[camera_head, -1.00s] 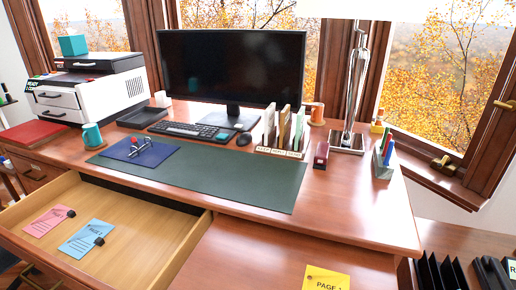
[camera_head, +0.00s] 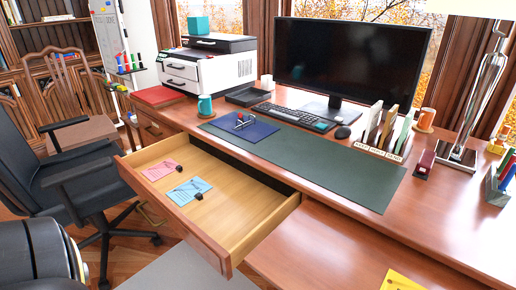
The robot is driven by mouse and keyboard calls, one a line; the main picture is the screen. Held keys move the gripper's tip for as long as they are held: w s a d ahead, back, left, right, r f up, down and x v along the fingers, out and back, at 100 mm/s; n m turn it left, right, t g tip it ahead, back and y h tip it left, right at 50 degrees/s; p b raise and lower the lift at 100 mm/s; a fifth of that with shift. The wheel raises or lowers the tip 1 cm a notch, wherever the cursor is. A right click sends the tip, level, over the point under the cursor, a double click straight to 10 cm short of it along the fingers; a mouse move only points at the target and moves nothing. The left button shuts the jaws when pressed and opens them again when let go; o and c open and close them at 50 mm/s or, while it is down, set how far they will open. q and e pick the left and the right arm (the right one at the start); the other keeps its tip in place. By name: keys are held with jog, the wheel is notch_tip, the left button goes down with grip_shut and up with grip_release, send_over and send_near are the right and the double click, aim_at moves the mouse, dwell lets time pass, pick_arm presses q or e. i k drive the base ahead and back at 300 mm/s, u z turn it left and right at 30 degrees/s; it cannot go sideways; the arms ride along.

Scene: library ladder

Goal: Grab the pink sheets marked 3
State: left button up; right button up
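The pink sheets (camera_head: 161,171) lie flat in the open desk drawer (camera_head: 245,222), toward its left end. A small black clip sits at their right edge. Their printed mark is too small to read for certain now. The blue sheets (camera_head: 186,193), also with a black clip, lie just to the right and nearer the drawer front, apart from the pink ones. No fingers of my left or right gripper show in the view.
A black office chair (camera_head: 62,165) stands left of the drawer. Yellow sheets (camera_head: 398,281) lie at the bottom edge. The desk holds a printer (camera_head: 210,65), teal mug (camera_head: 205,105), blue folder (camera_head: 240,125), keyboard and monitor (camera_head: 350,55). The drawer's right part is empty.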

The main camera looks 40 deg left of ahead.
aim_at(159, 171)
jog(key=k, duration=0.35)
jog(key=z, duration=1.4)
jog(key=k, duration=1.45)
jog(key=u, duration=1.9)
jog(key=i, duration=0.5)
